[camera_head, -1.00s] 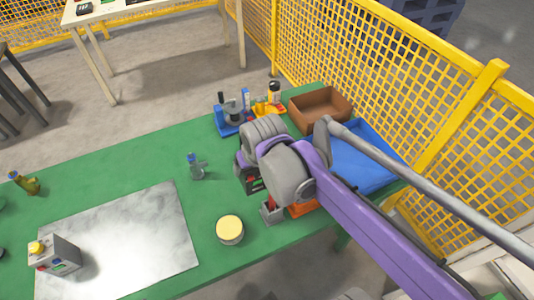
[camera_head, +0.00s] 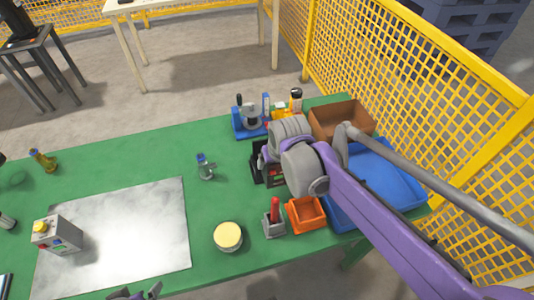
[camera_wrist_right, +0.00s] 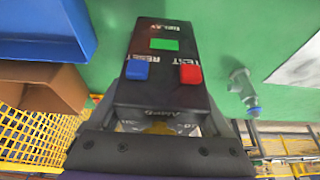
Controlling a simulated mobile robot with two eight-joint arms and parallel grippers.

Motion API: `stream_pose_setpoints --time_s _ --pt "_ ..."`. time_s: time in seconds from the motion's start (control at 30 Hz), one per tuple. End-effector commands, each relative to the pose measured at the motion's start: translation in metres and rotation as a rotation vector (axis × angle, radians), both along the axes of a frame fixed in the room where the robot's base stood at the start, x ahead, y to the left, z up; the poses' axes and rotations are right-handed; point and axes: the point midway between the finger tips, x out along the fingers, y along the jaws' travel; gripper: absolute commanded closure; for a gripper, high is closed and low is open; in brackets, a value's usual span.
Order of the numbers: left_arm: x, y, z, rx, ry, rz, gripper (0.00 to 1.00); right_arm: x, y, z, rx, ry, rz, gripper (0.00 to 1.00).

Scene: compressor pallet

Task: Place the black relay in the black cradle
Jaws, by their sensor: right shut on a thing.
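The black relay (camera_wrist_right: 163,75) fills the middle of the right wrist view. It has a green window, a blue button and a red button. My right gripper (camera_wrist_right: 160,128) is shut on its near end. In the head view my right gripper (camera_head: 270,160) is over the right part of the green table, with its wrist covering most of the relay. A black open-framed thing (camera_head: 256,163), probably the black cradle, shows beside it, partly hidden. I cannot tell whether the relay touches it. Part of my left gripper (camera_head: 136,294) shows at the bottom edge, its opening unclear.
A blue bin (camera_head: 385,185), brown bin (camera_head: 341,118) and orange bin (camera_head: 305,214) stand at right. Near the arm are a red-handled holder (camera_head: 274,222), a yellow-topped cylinder (camera_head: 228,236) and a small valve (camera_head: 205,168). A grey box (camera_head: 57,237) stands on the plate (camera_head: 120,235).

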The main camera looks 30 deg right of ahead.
Motion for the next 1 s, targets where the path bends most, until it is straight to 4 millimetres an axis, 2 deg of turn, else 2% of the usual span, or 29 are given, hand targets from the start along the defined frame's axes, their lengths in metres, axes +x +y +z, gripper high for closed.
stream_pose_setpoints --time_s 0.03,0.2,0.43,0.6,0.73,1.0 --pt "0.000 0.000 -0.002 0.000 0.001 0.000 0.00 0.012 -0.003 -0.006 0.000 0.000 0.000 1.00" --pt "-0.001 0.000 -0.004 0.000 0.002 0.000 0.00 0.038 -0.009 -0.020 0.000 0.000 0.000 1.00" --pt "-0.001 0.000 -0.005 0.000 0.002 0.000 0.00 0.054 -0.013 -0.028 0.000 0.000 0.000 1.00" --pt "-0.001 0.000 -0.006 0.000 0.002 0.000 0.00 0.073 -0.018 -0.042 0.000 0.000 0.000 1.00" --pt "-0.001 0.000 -0.007 0.000 0.003 0.000 0.00 0.079 -0.019 -0.049 0.000 0.000 0.000 1.00" --pt "-0.001 0.000 -0.007 0.000 0.003 0.000 0.00 0.079 -0.019 -0.050 0.000 0.000 0.000 1.00"
